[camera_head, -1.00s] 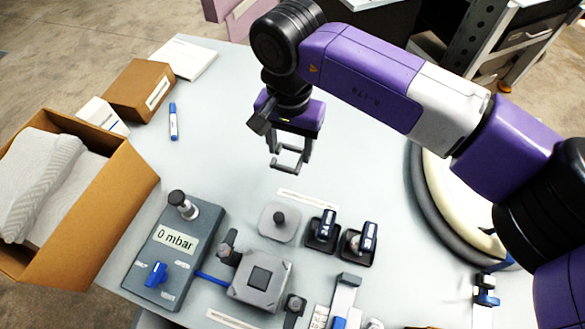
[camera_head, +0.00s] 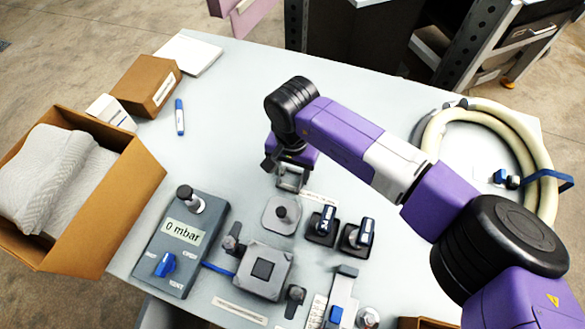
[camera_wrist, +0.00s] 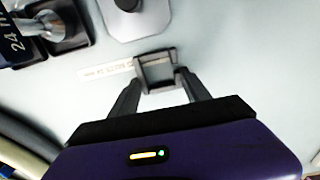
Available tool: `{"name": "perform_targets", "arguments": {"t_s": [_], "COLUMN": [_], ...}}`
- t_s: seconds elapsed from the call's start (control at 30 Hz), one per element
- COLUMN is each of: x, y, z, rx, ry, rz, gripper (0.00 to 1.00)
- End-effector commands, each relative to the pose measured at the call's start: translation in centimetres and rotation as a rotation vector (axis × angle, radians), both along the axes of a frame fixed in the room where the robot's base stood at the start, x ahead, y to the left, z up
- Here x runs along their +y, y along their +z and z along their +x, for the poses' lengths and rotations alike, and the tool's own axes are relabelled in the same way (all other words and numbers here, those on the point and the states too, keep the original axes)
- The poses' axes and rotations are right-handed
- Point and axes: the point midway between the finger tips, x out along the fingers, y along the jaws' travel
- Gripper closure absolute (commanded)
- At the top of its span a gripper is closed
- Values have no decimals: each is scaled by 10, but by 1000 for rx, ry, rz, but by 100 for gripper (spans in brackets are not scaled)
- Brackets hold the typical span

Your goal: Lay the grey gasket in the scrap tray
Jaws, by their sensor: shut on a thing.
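My gripper (camera_head: 291,182) is shut on the grey gasket (camera_head: 290,187), a small square frame with an open middle. It hangs just behind the light grey plate with a black knob (camera_head: 282,214). In the wrist view the gasket (camera_wrist: 157,59) sits between the fingertips of my gripper (camera_wrist: 157,82), in front of a printed label strip. I cannot tell how high it is above the table. I cannot make out the scrap tray for certain; a brown edge (camera_head: 425,323) shows at the bottom of the head view.
The gauge box (camera_head: 183,242) stands left of a square grey block (camera_head: 263,270). Two black switches (camera_head: 322,225) stand right of the knob plate. An open carton (camera_head: 100,210) is at the left and a coiled hose (camera_head: 535,160) at the right. The table's back middle is clear.

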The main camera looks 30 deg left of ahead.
Motion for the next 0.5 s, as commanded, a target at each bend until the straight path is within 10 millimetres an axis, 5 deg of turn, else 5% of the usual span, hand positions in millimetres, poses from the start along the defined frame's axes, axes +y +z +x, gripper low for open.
{"name": "perform_targets", "arguments": {"t_s": [0.2, 0.23, 0.3, 0.5], "x": [0, 0, 0, 0], "y": [-4, -3, -3, -2], "z": [0, 0, 0, 0], "rx": [0, 0, 0, 0], "ry": [0, 0, 0, 0], "rz": [0, 0, 0, 0], "gripper": [84, 41, 27, 23]}}
